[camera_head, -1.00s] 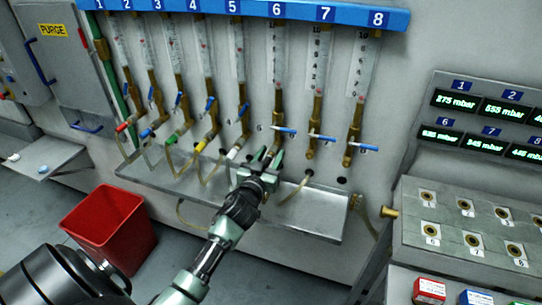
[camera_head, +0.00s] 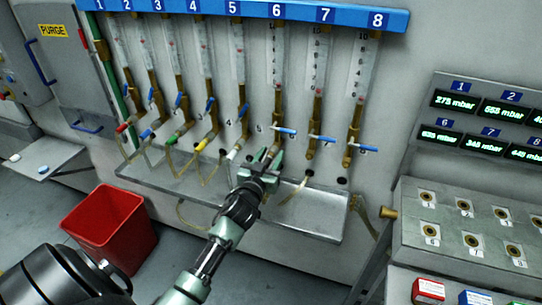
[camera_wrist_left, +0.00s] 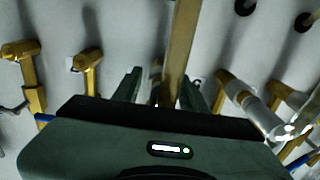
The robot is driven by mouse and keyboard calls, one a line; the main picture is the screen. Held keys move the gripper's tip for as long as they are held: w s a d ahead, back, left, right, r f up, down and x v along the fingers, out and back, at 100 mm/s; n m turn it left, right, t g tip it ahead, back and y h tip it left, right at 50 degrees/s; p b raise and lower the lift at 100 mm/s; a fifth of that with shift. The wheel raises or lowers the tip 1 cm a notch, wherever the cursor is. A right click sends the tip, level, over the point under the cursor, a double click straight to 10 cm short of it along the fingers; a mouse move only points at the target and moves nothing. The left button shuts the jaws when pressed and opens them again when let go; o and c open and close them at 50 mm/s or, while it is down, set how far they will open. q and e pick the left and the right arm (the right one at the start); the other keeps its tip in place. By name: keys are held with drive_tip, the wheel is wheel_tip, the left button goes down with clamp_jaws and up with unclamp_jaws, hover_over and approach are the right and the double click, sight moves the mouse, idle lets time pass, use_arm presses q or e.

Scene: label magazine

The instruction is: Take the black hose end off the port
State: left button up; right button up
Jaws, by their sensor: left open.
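My left gripper (camera_head: 264,158) is open at the column under plate 6, in front of the wall. In the left wrist view its two fingers (camera_wrist_left: 163,88) stand apart, on either side of a vertical brass pipe (camera_wrist_left: 182,45). I cannot make out the black hose end or its port; the gripper covers that spot in the head view, and its body blocks the lower part of the wrist view. The white hose end (camera_head: 234,154) is on the neighbouring column to the left; a pale end with clear tube (camera_wrist_left: 250,112) shows at right in the wrist view. My right gripper is not in view.
A metal tray (camera_head: 320,215) runs below, with a loose hose (camera_head: 296,192) right of the gripper. Blue-handled valves (camera_head: 322,139) project nearby. A red bin (camera_head: 110,230) stands on the floor.

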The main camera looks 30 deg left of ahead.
use_arm(q)
clamp_jaws()
drive_tip(key=shift+p+v, duration=1)
drive_tip(key=shift+v, duration=2.05)
